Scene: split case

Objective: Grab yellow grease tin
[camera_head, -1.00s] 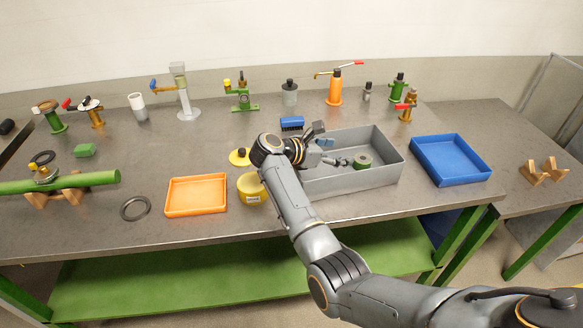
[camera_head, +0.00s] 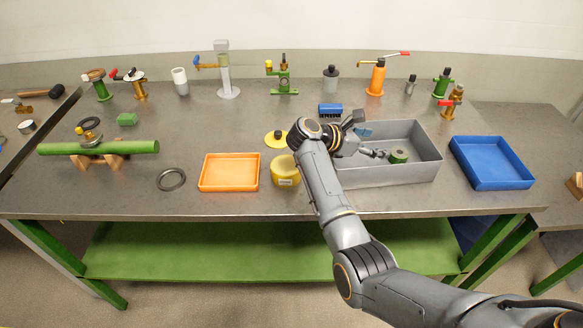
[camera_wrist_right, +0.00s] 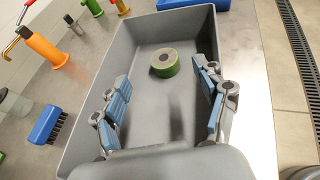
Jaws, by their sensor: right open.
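The yellow grease tin (camera_head: 285,172) stands upright on the bench, between the orange tray and the grey bin. It has a pale label on its front. A flat yellow disc with a dark knob (camera_head: 276,139), like a lid, lies just behind it. My right gripper (camera_head: 368,142) is open and empty over the grey bin (camera_head: 392,176), to the right of the tin. In the right wrist view its blue-padded fingers (camera_wrist_right: 162,82) are spread wide above the bin, and the tin is out of that view. My left gripper is not in view.
A green ring-shaped roll (camera_head: 399,156) lies in the bin. An orange tray (camera_head: 229,186) is left of the tin and a blue tray (camera_head: 491,163) right of the bin. A blue brush (camera_head: 330,110) lies behind the bin. Several bottles and tools line the back.

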